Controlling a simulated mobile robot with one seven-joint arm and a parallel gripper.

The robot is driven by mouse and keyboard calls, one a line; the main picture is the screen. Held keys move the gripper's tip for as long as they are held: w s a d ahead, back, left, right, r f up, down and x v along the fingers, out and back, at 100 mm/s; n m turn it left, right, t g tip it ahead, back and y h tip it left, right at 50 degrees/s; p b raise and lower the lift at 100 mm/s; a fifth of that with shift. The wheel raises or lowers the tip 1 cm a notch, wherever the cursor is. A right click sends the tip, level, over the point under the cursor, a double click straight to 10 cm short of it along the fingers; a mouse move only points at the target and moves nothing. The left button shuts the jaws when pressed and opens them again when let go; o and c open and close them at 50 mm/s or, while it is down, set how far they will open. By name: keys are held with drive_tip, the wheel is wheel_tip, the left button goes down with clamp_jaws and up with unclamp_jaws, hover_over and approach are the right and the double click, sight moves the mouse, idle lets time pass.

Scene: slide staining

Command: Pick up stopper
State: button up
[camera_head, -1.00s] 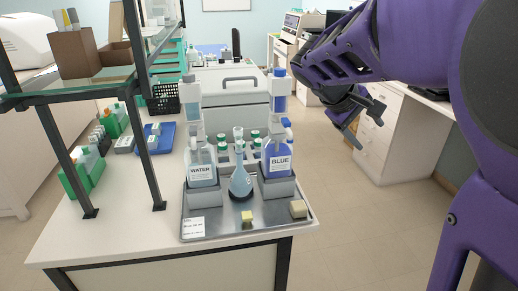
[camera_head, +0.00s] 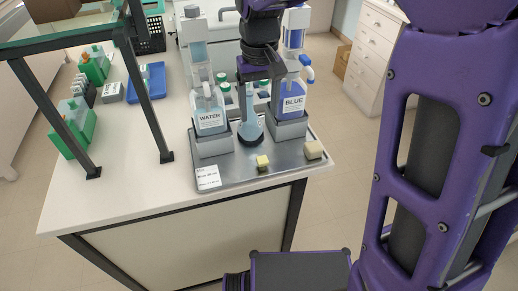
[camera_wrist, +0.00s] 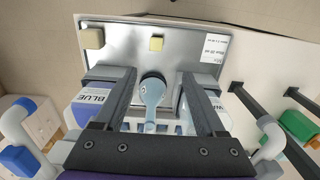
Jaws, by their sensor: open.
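A flask of pale blue liquid (camera_head: 250,130) stands upright on the metal tray (camera_head: 235,178) between the WATER bottle (camera_head: 210,118) and the BLUE bottle (camera_head: 291,100). The flask's top, where a stopper would sit, is hidden behind my gripper (camera_head: 254,82) in the head view. In the wrist view the flask (camera_wrist: 152,92) shows between the two spread fingers of my gripper (camera_wrist: 159,74), with a pale rounded end (camera_wrist: 156,127) at its top. I cannot tell whether that end is a separate stopper. My gripper is open and empty, above the flask.
A small yellow block (camera_head: 262,162) and a beige block (camera_head: 313,150) lie on the front of the tray, near a white label (camera_head: 208,177). Grey holders flank the flask closely. A glass shelf (camera_head: 65,30) on dark posts stands to the left.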

hover_over(262, 160)
drive_tip(key=f, duration=0.7)
drive_tip(key=f+b, duration=0.1)
drive_tip(key=f, duration=0.2)
drive_tip(key=shift+a+f, duration=0.3)
drive_tip(key=shift+f, duration=0.05)
drive_tip(key=shift+w+d+f, duration=0.1)
drive_tip(key=shift+d+f, duration=0.1)
drive_tip(key=shift+f, duration=1.15)
drive_tip(key=shift+w+d+f, duration=0.1)
drive_tip(key=shift+d+f, duration=0.05)
drive_tip(key=shift+f, duration=1.15)
drive_tip(key=shift+s, duration=0.1)
drive_tip(key=shift+c, duration=0.3)
clamp_jaws()
